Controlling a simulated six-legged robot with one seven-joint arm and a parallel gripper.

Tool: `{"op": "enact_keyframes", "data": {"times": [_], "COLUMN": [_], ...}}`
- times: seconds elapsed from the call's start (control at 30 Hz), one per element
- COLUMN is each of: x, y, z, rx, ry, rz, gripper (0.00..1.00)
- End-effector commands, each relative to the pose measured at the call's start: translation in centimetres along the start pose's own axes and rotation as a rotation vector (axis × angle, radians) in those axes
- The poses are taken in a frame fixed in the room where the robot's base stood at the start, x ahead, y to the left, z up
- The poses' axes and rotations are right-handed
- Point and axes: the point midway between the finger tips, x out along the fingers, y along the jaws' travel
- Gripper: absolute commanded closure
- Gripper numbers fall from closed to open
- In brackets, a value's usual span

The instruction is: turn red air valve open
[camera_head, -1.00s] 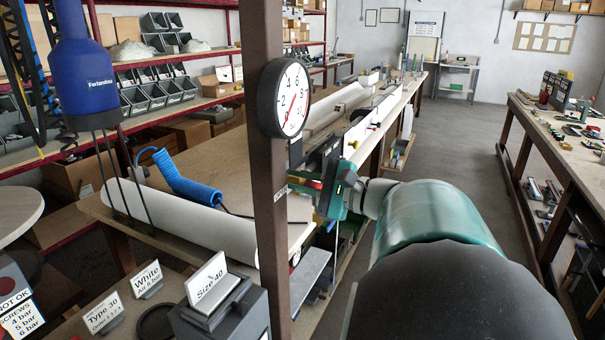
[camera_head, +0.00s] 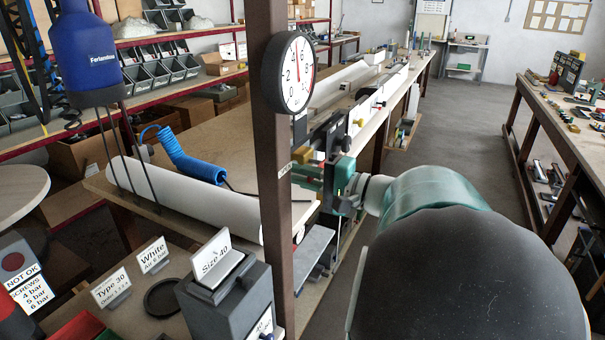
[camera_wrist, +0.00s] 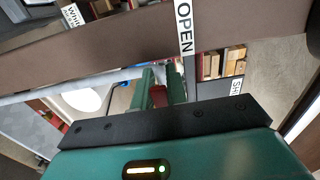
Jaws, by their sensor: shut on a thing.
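The red air valve (camera_wrist: 158,96) shows as a small red handle between the two green fingers of my gripper (camera_wrist: 160,86) in the wrist view. My gripper is shut on it. In the body camera view my gripper (camera_head: 305,173) reaches to the brown post, and the handle is hidden there. A white OPEN label (camera_wrist: 184,28) lies just above and right of the fingers in the wrist view.
The brown upright post (camera_head: 268,170) stands close beside my gripper. A white roll (camera_head: 185,198) and a blue coiled hose (camera_head: 185,160) lie on the bench behind. A grey box with a Size 40 card (camera_head: 225,295) stands at front.

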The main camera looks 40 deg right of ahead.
Motion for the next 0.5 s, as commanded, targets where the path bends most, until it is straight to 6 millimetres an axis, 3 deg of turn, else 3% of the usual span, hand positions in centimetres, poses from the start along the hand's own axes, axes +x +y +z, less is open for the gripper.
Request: {"op": "enact_keyframes", "data": {"times": [0.33, 0.37, 0.4, 0.43, 0.5], "x": [-0.01, -0.01, -0.01, -0.01, -0.01], "y": [0.06, 0.06, 0.06, 0.06, 0.06], "z": [-0.03, -0.03, -0.03, -0.03, -0.02], "rx": [-0.003, -0.003, -0.003, -0.002, -0.002], "ry": [0.001, 0.001, 0.001, 0.001, 0.001], "rz": [0.001, 0.001, 0.001, 0.001, 0.001], "gripper": [1.0, 0.8, 0.72, 0.66, 0.64]}}
